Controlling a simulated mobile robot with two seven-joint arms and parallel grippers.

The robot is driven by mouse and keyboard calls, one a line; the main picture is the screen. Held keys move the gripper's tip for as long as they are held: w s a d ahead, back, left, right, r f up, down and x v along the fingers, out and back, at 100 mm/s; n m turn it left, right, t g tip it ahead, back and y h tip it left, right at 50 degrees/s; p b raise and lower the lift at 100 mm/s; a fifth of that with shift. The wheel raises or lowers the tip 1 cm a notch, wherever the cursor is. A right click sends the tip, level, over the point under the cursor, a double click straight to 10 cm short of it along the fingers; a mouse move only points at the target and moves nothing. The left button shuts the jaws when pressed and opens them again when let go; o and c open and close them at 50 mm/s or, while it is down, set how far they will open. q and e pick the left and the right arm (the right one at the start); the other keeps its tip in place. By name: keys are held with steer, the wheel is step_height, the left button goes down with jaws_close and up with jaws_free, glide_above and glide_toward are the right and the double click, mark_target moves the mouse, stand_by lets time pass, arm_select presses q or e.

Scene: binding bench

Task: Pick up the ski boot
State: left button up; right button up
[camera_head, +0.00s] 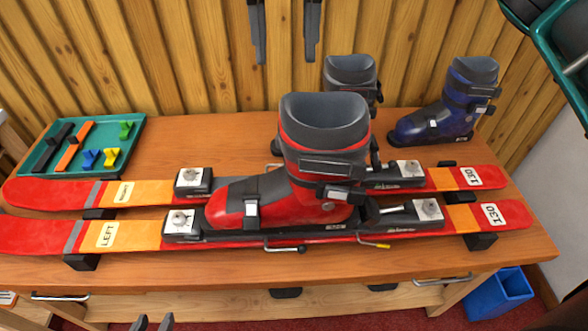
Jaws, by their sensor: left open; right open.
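A red and grey ski boot (285,190) stands upright on the near red-and-orange ski (140,234), marked LEFT, toe pointing left. It sits between the toe piece (181,223) and the heel piece (428,209); I cannot tell whether it is latched. A dark blue boot (433,118) stands at the back right, and a grey boot (351,72) is partly hidden behind the red one. My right gripper (284,58) is open and empty at the top, apart from the boots. My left gripper (153,320) is open and empty at the bottom left, beyond the bench's front edge.
The far ski (145,192) lies parallel behind the near one, partly hidden by the red boot. A green tray (28,164) with several coloured tools sits at the left. A blue bin (497,294) stands on the floor. Wooden boards close the back.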

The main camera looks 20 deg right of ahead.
mark_target(283, 107)
step_height(283, 107, down, 5)
steer(key=shift+s+r, duration=0.1)
steer(key=shift+r, duration=0.05)
steer(key=shift+s+a+f, duration=0.1)
steer(key=shift+a+f, duration=0.05)
steer(key=shift+f, duration=1.2)
steer(key=shift+s+a+f, duration=0.1)
steer(key=shift+a+f, duration=0.05)
steer(key=shift+f, duration=1.15)
jaws_close()
